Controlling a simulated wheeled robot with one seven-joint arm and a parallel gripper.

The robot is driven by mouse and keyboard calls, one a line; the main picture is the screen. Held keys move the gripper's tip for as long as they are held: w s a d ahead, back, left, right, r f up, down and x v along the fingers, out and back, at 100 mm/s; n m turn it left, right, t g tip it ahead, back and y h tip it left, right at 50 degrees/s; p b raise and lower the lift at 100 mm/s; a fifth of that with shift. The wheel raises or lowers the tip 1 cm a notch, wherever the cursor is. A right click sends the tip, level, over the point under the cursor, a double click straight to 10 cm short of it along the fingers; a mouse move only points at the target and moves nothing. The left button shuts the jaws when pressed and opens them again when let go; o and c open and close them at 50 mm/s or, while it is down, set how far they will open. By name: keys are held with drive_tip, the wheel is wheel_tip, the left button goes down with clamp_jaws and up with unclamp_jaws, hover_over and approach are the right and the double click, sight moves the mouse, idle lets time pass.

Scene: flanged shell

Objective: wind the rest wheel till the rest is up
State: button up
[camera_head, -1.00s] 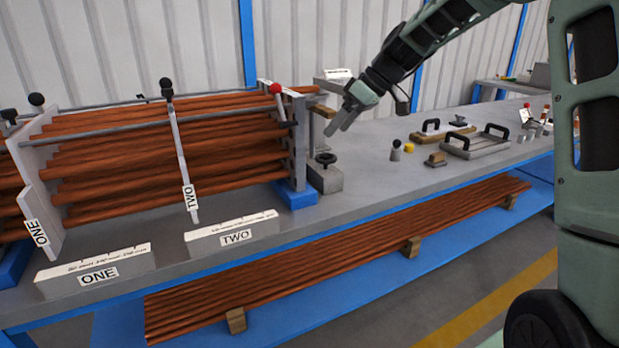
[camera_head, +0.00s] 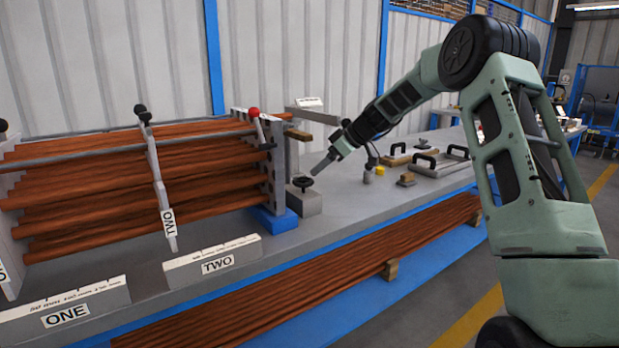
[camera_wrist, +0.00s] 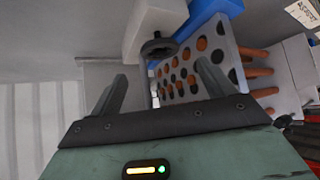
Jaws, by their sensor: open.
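The rest wheel is a small black handwheel (camera_head: 303,183) on top of a grey block (camera_head: 304,202) at the right end of the rod rack. My gripper (camera_head: 317,170) points down and left, its tips just above and right of the wheel. In the wrist view the two fingers (camera_wrist: 160,82) are spread with nothing between them. The wheel (camera_wrist: 158,48) shows just beyond the fingertips, apart from them. A wooden-topped piece (camera_head: 298,134) sticks out near the rack's end plate, above the wheel; I cannot tell for sure that it is the rest.
The rack's end plate (camera_head: 277,170), with rod ends showing in the wrist view (camera_wrist: 190,75), stands close left of the wheel. A red-knobbed lever (camera_head: 254,113) rises beside it. Handled plates (camera_head: 440,165) lie on the bench to the right. Bare bench (camera_head: 345,205) lies in front.

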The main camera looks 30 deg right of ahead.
sight(304, 180)
drive_tip(key=x, duration=0.6)
drive_tip(key=shift+w+a+f, duration=0.15)
drive_tip(key=shift+f, duration=0.05)
drive_tip(key=c, duration=1)
